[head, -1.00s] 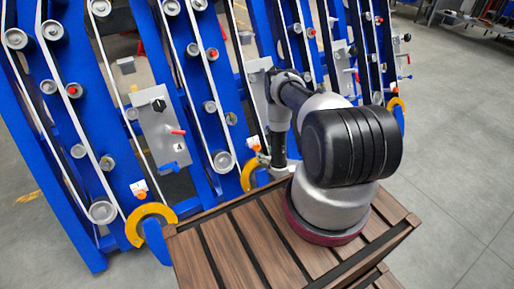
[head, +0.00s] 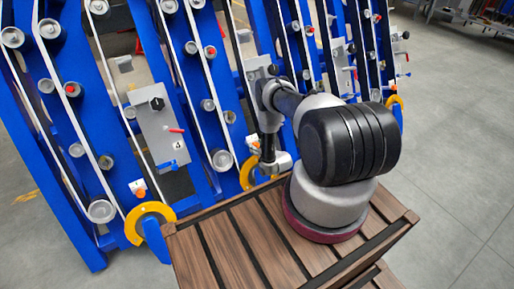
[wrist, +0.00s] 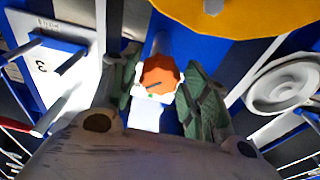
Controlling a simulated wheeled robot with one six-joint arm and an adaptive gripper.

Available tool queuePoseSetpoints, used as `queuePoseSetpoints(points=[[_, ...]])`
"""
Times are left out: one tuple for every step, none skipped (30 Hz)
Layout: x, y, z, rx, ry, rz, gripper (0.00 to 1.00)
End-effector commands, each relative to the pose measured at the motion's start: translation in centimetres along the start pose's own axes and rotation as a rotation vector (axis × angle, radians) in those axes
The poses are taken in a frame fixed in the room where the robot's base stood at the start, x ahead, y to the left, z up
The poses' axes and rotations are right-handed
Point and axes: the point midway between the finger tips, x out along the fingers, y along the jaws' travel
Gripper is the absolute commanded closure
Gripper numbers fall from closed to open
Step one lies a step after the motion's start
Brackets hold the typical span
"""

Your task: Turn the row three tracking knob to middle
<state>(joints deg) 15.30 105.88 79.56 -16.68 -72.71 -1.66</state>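In the wrist view an orange knob (wrist: 159,77) with a short dark mark on its face sits on a white mount (wrist: 146,115). A panel (wrist: 55,70) beside it at the left bears a sideways figure that looks like a 3. My gripper (wrist: 158,80) is open, with one green-grey finger on each side of the knob. I cannot tell whether either finger touches it. In the head view my arm reaches down the machine's front, and the gripper's fingers are hidden or too small to make out.
Blue frames (head: 85,130) with rollers and white belts stand in rows. A yellow-orange arc (wrist: 230,12) lies close above the knob in the wrist view, and a pale roller (wrist: 284,86) is at right. Another orange knob (head: 138,188) is on the nearest row. Grey floor is clear at right.

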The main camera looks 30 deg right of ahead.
Motion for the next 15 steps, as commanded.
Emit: queuePoseSetpoints(points=[[0.0, 0.01, -0.01, 0.0, 0.0, 0.0, 0.7], [-0.01, 0.0, -0.01, 0.0, 0.0, 0.0, 0.75], [-0.01, 0.01, -0.01, 0.0, 0.0, 0.0, 0.82], [-0.01, 0.01, -0.01, 0.0, 0.0, 0.0, 0.88], [-0.01, 0.01, -0.01, 0.0, 0.0, 0.0, 0.9], [-0.01, 0.01, -0.01, 0.0, 0.0, 0.0, 0.9], [-0.01, 0.01, -0.01, 0.0, 0.0, 0.0, 0.9], [-0.01, 0.01, -0.01, -0.001, 0.0, 0.0, 0.9], [-0.02, 0.01, -0.01, -0.002, 0.0, 0.0, 0.9], [-0.02, 0.01, -0.01, -0.005, 0.0, 0.0, 0.9], [-0.02, 0.02, -0.01, -0.008, 0.0, -0.001, 0.9], [-0.02, 0.02, -0.01, -0.015, 0.0, -0.002, 0.9], [-0.02, 0.02, -0.01, -0.021, 0.0, -0.002, 0.9], [-0.02, 0.03, -0.01, -0.028, 0.0, -0.003, 0.9], [-0.03, 0.04, -0.01, -0.041, 0.0, -0.005, 0.9]])
